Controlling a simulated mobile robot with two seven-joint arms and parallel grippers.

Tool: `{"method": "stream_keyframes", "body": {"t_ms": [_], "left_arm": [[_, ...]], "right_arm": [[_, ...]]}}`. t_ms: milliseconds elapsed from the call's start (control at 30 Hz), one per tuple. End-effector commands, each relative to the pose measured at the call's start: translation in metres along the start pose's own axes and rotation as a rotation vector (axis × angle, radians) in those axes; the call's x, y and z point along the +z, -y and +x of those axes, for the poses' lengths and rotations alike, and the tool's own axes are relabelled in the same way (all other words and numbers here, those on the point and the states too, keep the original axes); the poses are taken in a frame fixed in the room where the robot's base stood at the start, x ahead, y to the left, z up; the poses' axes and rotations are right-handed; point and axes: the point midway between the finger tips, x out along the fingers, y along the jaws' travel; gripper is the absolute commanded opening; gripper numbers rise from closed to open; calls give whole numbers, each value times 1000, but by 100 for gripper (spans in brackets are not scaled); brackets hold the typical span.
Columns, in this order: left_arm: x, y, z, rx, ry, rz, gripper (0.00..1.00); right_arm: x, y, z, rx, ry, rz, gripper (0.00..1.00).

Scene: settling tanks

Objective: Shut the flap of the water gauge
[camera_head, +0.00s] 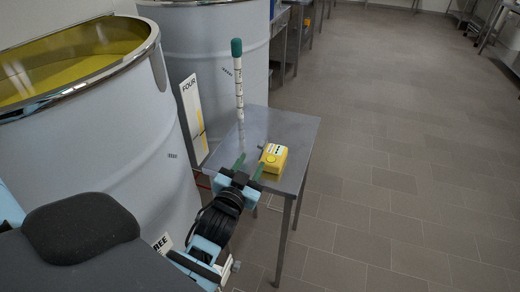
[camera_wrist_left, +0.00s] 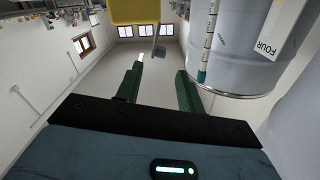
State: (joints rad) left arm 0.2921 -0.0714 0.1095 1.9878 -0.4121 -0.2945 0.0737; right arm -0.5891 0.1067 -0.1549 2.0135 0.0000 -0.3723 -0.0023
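The water gauge appears to be the small yellow box (camera_head: 272,158) with dark markings on the steel side table. Its yellow body also shows at the top edge of the left wrist view (camera_wrist_left: 135,10), cut off by the frame. A small grey piece (camera_wrist_left: 159,46) projects from it there; I cannot tell whether this is the flap. My left gripper (camera_head: 249,165) is open, its green fingers apart and nothing between them. It is just left of and nearer than the yellow box; contact is not clear. The open fingers also show in the left wrist view (camera_wrist_left: 160,72). My right gripper is not in view.
A large tank (camera_head: 110,140) with yellow liquid stands at left, another tank (camera_head: 215,50) behind. A "FOUR" sign (camera_head: 193,115) stands beside the table. Tiled floor at right is clear.

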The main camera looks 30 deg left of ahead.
Motion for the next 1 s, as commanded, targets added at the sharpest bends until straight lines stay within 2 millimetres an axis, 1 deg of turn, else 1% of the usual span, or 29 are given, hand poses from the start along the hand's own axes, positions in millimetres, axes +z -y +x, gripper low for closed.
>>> {"method": "stream_keyframes", "body": {"t_ms": [167,400,500,700,933,1000], "left_arm": [[-2,1,21,-1,-3,2,38],[-1,1,56,-1,-1,1,38],[-1,1,66,-1,-1,1,38],[0,0,75,-1,-1,0,38],[0,0,75,0,0,0,38],[0,0,75,0,0,0,29]], "right_arm": [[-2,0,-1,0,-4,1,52],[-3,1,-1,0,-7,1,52],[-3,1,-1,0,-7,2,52],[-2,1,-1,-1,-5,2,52],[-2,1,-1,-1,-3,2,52],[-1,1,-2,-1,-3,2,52]]}}
